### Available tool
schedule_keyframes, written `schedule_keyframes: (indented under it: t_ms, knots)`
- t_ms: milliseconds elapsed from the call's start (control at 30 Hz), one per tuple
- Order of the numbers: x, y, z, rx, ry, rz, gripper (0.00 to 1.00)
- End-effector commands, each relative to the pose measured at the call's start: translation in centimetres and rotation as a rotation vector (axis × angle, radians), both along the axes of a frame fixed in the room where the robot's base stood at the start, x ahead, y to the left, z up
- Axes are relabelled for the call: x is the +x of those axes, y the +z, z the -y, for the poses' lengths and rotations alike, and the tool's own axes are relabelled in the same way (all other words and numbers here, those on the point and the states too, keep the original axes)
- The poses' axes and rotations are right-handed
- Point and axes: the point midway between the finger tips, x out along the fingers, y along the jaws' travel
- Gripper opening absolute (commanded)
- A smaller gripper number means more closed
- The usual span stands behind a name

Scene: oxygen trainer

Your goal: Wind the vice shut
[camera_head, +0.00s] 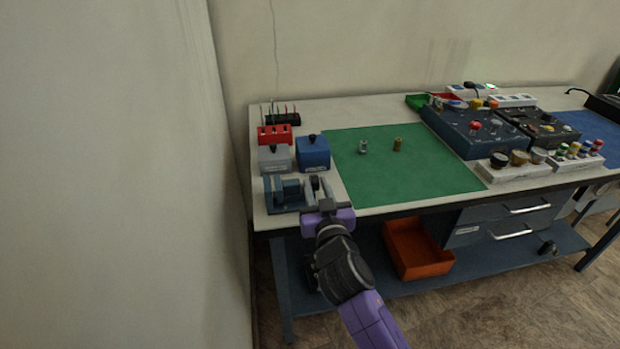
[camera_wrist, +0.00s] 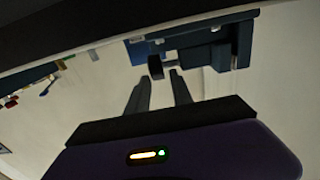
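The blue-grey vice (camera_head: 284,194) sits at the front left of the bench, close to its front edge. It also shows upside down at the top of the wrist view (camera_wrist: 218,32). A dark handle or knob (camera_wrist: 155,67) sticks out from its side towards my gripper. My gripper (camera_head: 318,190) is just right of the vice, at handle height. In the wrist view its two fingers (camera_wrist: 161,76) stand apart, with the knob just beyond the tips. I cannot tell whether they touch it. The gap between the vice jaws is too small to judge.
A grey box (camera_head: 274,158) and a blue box (camera_head: 313,153) stand just behind the vice, with a red rack (camera_head: 275,135) further back. A green mat (camera_head: 400,180) lies to the right with two small fittings on it. An orange bin (camera_head: 418,262) sits on the lower shelf.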

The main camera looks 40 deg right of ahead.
Motion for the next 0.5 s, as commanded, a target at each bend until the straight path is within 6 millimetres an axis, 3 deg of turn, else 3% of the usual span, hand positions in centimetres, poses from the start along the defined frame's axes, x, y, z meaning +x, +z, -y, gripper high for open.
schedule_keyframes:
  t_ms: [200, 500]
  knots:
    - [2.3, 0.1, 1.7, 0.000, -0.002, 0.000, 0.27]
    - [3.1, 0.0, 2.2, 0.001, -0.001, -0.001, 0.27]
